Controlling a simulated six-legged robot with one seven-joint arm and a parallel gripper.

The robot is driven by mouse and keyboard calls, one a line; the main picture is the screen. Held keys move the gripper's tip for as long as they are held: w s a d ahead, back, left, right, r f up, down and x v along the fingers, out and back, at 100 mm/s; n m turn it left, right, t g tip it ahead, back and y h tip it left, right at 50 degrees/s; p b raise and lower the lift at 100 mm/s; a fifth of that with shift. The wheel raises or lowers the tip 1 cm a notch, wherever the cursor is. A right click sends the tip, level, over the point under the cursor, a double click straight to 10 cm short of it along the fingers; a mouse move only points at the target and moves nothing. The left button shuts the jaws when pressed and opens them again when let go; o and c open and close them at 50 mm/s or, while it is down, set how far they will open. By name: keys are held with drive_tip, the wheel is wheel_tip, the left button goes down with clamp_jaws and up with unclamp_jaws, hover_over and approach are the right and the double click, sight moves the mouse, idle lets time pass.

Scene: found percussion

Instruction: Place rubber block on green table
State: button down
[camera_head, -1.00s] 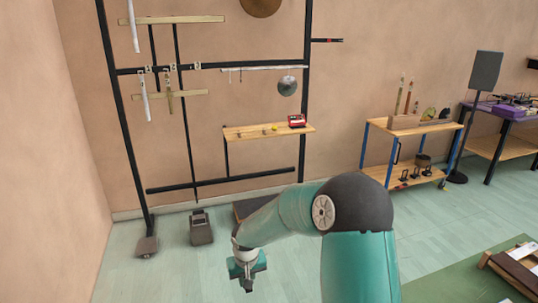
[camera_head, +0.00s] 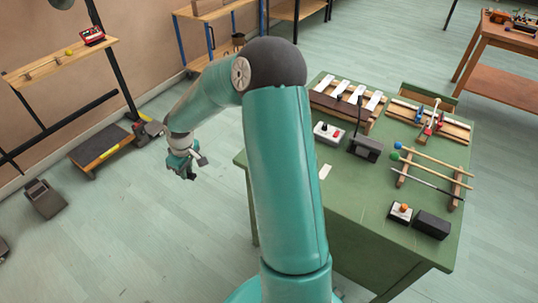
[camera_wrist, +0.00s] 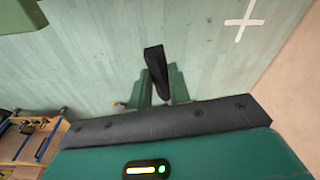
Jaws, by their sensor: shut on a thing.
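My gripper (camera_head: 184,169) hangs over the open floor, left of the green table (camera_head: 345,205) and apart from it. In the wrist view, my gripper (camera_wrist: 160,88) is shut on a black block, which I take as the rubber block (camera_wrist: 155,65). The block sticks out past the green fingers, and its held end is partly hidden. In the head view the block is too small to tell clearly from the gripper. The near left part of the green tabletop is mostly bare, and my arm covers some of it.
The tabletop holds a rack with white bars (camera_head: 346,100), mallets on a wooden stand (camera_head: 428,160), a switch box (camera_head: 327,132), a button box (camera_head: 401,212) and a black box (camera_head: 433,224). A low step (camera_head: 100,147) stands on the floor at left.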

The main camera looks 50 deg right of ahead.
drive_tip(key=s+d+n, duration=0.2)
drive_tip(key=d, duration=0.6)
wheel_tip(320, 180, up, 4)
drive_tip(key=n+g+y, duration=0.1)
drive_tip(key=n+g, duration=0.1)
drive_tip(key=n, duration=1.2)
hover_over(324, 172)
drive_tip(key=f, duration=0.9)
drive_tip(key=shift+d+f, duration=0.25)
drive_tip(key=shift+d, duration=0.1)
drive_tip(key=c, duration=1.7)
unclamp_jaws()
drive_tip(key=shift+f, duration=0.15)
drive_tip(key=shift+c, duration=0.2)
drive_tip(key=o, duration=0.4)
drive_tip(key=shift+o, duration=0.2)
